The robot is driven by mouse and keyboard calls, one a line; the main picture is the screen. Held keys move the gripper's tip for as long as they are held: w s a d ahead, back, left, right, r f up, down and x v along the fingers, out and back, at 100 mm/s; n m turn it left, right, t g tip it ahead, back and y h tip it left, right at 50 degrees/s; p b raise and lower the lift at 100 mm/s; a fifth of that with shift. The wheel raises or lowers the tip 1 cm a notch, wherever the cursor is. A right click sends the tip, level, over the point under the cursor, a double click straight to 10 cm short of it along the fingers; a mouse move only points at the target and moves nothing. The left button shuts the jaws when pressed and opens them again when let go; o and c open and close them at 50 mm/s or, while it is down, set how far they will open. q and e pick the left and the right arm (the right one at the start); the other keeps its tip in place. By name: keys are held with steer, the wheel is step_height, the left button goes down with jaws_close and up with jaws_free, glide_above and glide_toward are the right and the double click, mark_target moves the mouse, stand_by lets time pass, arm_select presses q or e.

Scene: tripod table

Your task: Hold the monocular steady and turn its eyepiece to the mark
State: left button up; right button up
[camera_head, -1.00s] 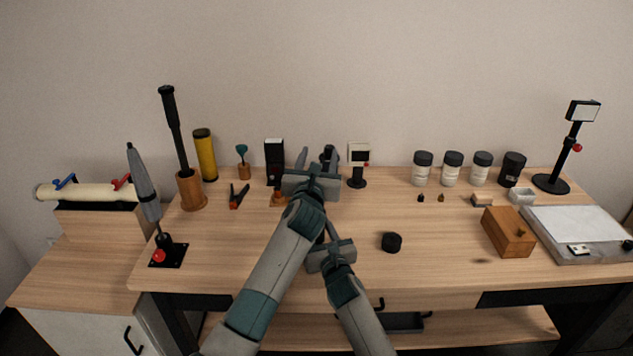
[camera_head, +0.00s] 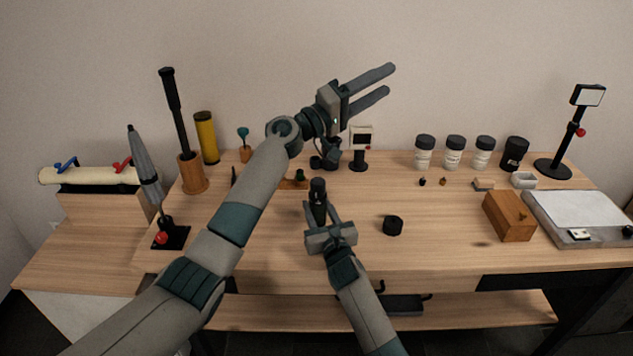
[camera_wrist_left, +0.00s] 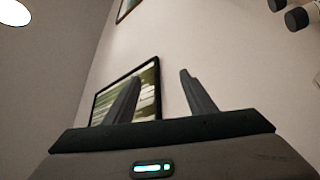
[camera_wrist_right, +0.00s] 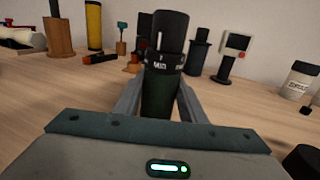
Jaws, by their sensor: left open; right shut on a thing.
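The monocular (camera_head: 318,202) stands upright between the fingers of my right gripper (camera_head: 320,222), which is shut on its green body. In the right wrist view the monocular (camera_wrist_right: 165,95) shows a black eyepiece (camera_wrist_right: 168,32) with a white line, above a ring (camera_wrist_right: 164,63) with white lettering. Whether the line meets a mark is too small to tell. My left gripper (camera_head: 378,84) is open and empty, raised high in front of the wall, well above the monocular. In the left wrist view its two fingers (camera_wrist_left: 160,95) stand apart with nothing between them.
A black cap (camera_head: 393,225) lies right of the monocular. A small screen on a stand (camera_head: 360,140) is behind. White jars (camera_head: 454,152), a wooden box (camera_head: 509,215) and a white-topped board (camera_head: 580,218) stand right. An umbrella (camera_head: 144,170) and yellow tube (camera_head: 206,138) stand left.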

arm_select(q)
step_height(320, 180, down, 4)
steer(key=m+g+y, duration=0.2)
steer(key=m+g, duration=0.3)
steer(key=m, duration=0.2)
steer(key=m+g+y, duration=0.4)
steer(key=m+y, duration=0.4)
steer(key=y, duration=0.5)
glide_toward(317, 181)
steer(key=a+r, duration=0.1)
steer(key=r, duration=0.1)
steer(key=shift+s+a+f, duration=0.15)
steer(key=shift+f, duration=0.15)
steer(key=x, duration=1.2)
steer(key=shift+d, duration=0.2)
steer(key=shift+c, duration=0.6)
steer(key=c, duration=0.9)
